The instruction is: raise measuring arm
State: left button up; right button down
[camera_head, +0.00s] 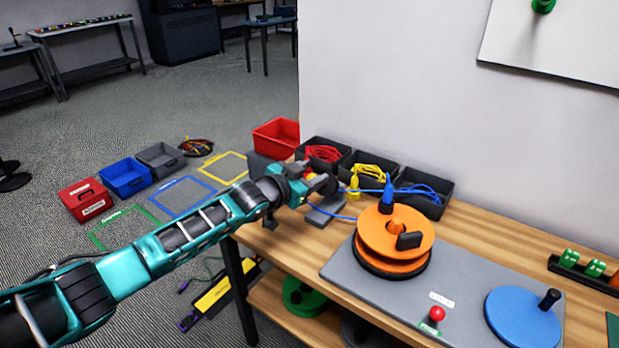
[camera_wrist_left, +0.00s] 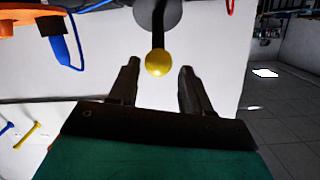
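In the left wrist view, a yellow ball knob (camera_wrist_left: 159,62) sits on the end of a black rod (camera_wrist_left: 158,28) that comes from a grey round part (camera_wrist_left: 158,8); this looks like the measuring arm. My left gripper (camera_wrist_left: 159,80) is open, with one finger on each side of the knob and visible gaps between. In the head view, my left gripper (camera_head: 318,184) is over the table's left part, above a grey device (camera_head: 327,209), and hides most of the mechanism there. My right gripper is not in view.
An orange reel (camera_head: 395,238) with a blue plug (camera_head: 388,190) stands on a grey plate (camera_head: 375,292), right of my gripper. A blue disc with a crank (camera_head: 523,318) and a red button (camera_head: 437,314) are nearer. Dark bins (camera_head: 425,205) with cables line the wall.

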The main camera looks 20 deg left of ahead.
pick_arm(q)
jog(key=shift+o, duration=0.3)
jog(key=shift+s+f, duration=0.1)
jog(key=shift+f, duration=0.1)
jog(key=shift+s+a, duration=0.15)
jog(key=shift+s, duration=0.15)
jog(key=p+v, duration=0.1)
jog(key=v, duration=1.1)
jog(key=shift+r, duration=0.25)
jog(key=shift+s, duration=0.1)
jog(key=s+d+f+n+g+y, duration=0.1)
jog(key=s+d+f+n, duration=0.1)
jog(key=s+f, duration=0.8)
jog(key=s+d+f+n+g+y, duration=0.2)
jog(key=s+f, duration=0.8)
jog(key=s, duration=0.3)
jog(key=shift+s+d+n+g+y, duration=0.15)
jog(key=shift+s+n+g+y, duration=0.15)
jog(key=shift+s+n, duration=0.1)
